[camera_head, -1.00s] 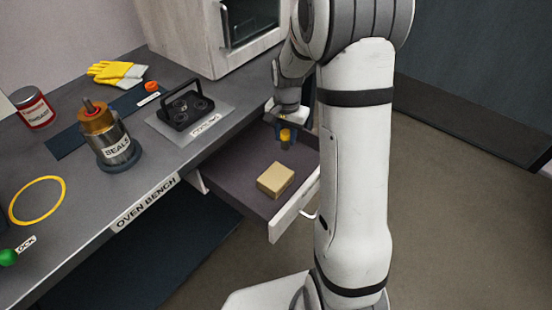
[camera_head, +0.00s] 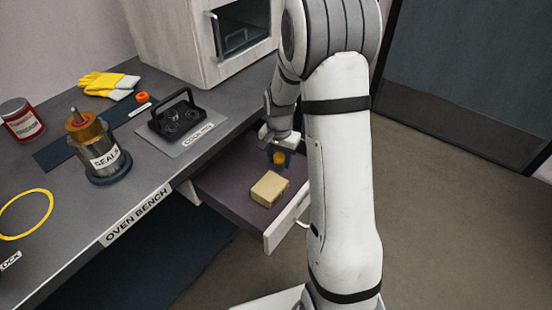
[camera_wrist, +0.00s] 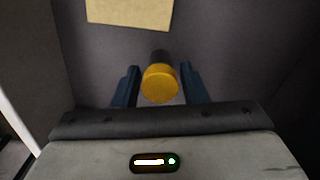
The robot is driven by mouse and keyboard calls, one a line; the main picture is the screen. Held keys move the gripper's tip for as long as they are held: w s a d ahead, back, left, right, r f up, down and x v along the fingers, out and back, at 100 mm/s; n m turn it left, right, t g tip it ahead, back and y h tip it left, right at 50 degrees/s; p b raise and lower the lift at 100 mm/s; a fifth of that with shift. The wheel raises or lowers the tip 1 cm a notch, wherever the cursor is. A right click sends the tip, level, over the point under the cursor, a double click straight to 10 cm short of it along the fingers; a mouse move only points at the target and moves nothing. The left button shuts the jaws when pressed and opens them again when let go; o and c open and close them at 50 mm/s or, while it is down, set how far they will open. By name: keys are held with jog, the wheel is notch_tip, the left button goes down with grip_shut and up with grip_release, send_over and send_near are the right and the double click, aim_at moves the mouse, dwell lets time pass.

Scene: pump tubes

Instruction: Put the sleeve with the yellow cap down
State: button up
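The sleeve, dark grey with a yellow cap (camera_head: 279,158), is over the open drawer (camera_head: 222,194), beyond the tan block. In the wrist view its yellow cap (camera_wrist: 160,84) faces me, and a short part of its dark body shows behind it. My gripper (camera_head: 279,157) is low over the drawer. Its two blue fingers (camera_wrist: 159,84) stand on either side of the sleeve, with narrow gaps showing, so it looks open around it. The sleeve's lower end is hidden, and I cannot see clearly whether it touches the drawer floor.
A tan block (camera_head: 269,189) lies in the drawer near the sleeve. On the bench stand a black-handled rack on the cooling plate (camera_head: 202,138), the seals pot (camera_head: 104,155), a red tin (camera_head: 22,120) and yellow gloves (camera_head: 106,85). The drawer's front left floor is clear.

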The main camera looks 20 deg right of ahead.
aim_at(279, 156)
jog(key=shift+o, duration=1.1)
notch_tip(279, 156, up, 12)
jog(key=p, duration=0.3)
jog(key=s+a+r+n, duration=0.1)
jog(key=s+r+n, duration=0.1)
jog(key=s, duration=0.5)
jog(key=s+a+r+n+t, duration=0.1)
jog(key=s+a+r+n, duration=0.1)
jog(key=s, duration=0.6)
jog(key=s+a+r+n, duration=0.2)
jog(key=s+r+n, duration=0.1)
jog(key=s, duration=0.4)
jog(key=shift+s+n, duration=0.15)
jog(key=shift+n, duration=0.55)
jog(key=shift+a+r+t, duration=0.1)
jog(key=shift+r+t, duration=0.1)
jog(key=shift+t, duration=0.1)
